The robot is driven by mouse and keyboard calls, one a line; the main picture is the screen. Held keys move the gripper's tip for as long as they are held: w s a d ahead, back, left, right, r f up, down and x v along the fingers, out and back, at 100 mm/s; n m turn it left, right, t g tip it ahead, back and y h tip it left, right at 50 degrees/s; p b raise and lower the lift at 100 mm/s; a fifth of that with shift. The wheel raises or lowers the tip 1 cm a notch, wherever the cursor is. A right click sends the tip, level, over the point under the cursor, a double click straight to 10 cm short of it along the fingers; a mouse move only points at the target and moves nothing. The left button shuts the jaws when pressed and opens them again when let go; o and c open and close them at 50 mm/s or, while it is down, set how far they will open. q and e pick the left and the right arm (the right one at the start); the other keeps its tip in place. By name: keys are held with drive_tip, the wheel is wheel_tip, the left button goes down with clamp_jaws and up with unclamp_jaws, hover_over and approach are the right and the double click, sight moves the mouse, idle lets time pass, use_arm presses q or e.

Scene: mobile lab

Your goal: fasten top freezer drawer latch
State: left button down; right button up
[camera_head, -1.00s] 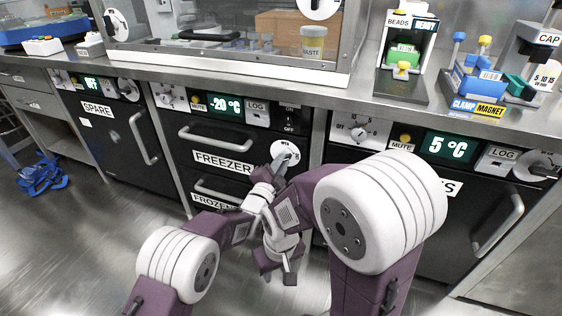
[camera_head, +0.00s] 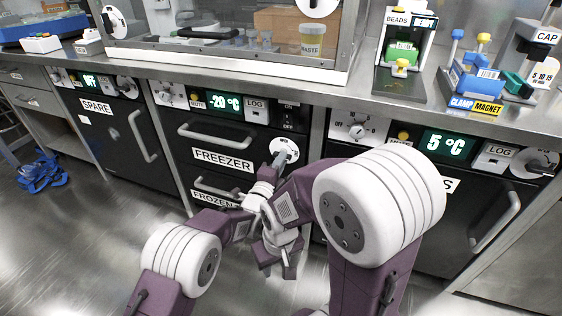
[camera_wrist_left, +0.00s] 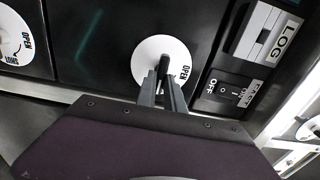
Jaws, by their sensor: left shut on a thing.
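The top freezer drawer latch is a white round plate with a dark lever (camera_head: 285,150), at the upper right of the black FREEZER drawer front (camera_head: 215,140). In the left wrist view the latch plate (camera_wrist_left: 147,57) has the word OPEN at its right edge. My left gripper (camera_head: 279,163) is at the latch; in the left wrist view its two fingers (camera_wrist_left: 163,88) are closed around the dark lever. The fingers hide part of the lever and plate. My right gripper (camera_head: 288,266) hangs lower, in front of the freezer drawers; whether its fingers are open is unclear.
My two forearms cross in front of the lower FROZEN drawer (camera_head: 213,190). A LOG device (camera_head: 256,110) and an ON/OFF switch (camera_head: 289,116) sit just above the latch. The steel counter edge (camera_head: 230,75) runs above. A blue object (camera_head: 42,172) lies on the floor at left.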

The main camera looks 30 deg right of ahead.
idle(0.4)
use_arm(q)
drive_tip(key=c, duration=1.4)
unclamp_jaws()
drive_tip(key=shift+c, duration=0.2)
drive_tip(key=b+v, duration=0.7)
drive_tip(key=v, duration=0.2)
